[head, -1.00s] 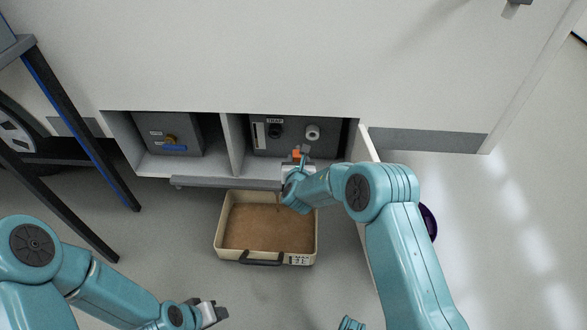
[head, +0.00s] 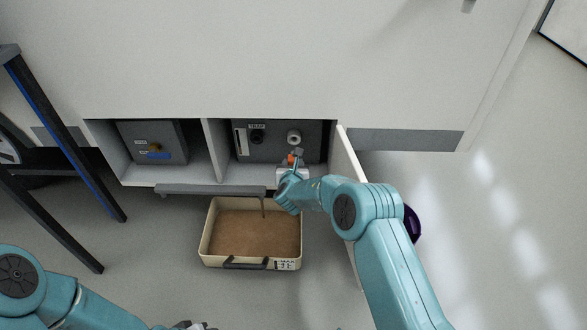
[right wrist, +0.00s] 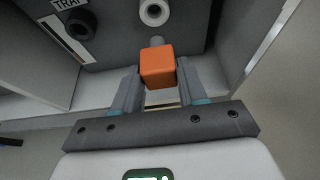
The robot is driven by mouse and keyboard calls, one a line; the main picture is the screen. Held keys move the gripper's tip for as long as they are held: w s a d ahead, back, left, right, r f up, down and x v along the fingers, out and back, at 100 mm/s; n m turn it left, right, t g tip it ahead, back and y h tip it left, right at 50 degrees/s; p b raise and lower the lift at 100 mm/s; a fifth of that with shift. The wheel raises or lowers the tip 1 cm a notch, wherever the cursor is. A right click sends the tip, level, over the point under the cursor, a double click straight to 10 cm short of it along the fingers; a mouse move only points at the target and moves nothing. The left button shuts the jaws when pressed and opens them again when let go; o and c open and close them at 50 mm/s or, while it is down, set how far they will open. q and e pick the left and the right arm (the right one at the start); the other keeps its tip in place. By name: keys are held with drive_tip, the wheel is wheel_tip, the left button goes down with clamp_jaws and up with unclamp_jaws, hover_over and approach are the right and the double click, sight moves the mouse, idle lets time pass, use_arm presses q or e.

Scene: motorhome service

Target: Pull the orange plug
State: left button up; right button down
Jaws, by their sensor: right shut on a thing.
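The orange plug (head: 291,159) is at the front of the right compartment, below a white round fitting (head: 294,137). My right gripper (head: 296,161) is shut on it. In the right wrist view the plug (right wrist: 158,66) is an orange block between the two fingers, with a short grey stem behind it. The stem's far end shows apart from the white fitting above; I cannot tell whether it is seated in anything. My left gripper (head: 190,326) is at the bottom edge of the head view, mostly cut off.
A beige tray (head: 205,235) with brown contents stands on the floor below the compartment. A thin brown streak (head: 263,207) hangs above it. An open door (head: 349,180) stands right of the compartment. A dark frame with blue strips (head: 65,140) is at left.

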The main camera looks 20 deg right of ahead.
use_arm(q)
drive_tip(key=shift+w, duration=0.15)
use_arm(e)
drive_tip(key=shift+w+d, duration=0.25)
drive_tip(key=shift+w, duration=0.5)
drive_tip(key=shift+w+d, duration=0.2)
drive_tip(key=shift+w, duration=0.55)
drive_tip(key=shift+w+d, duration=0.25)
drive_tip(key=shift+w, duration=0.5)
drive_tip(key=shift+w+d, duration=0.1)
drive_tip(key=shift+w, duration=0.1)
idle(0.9)
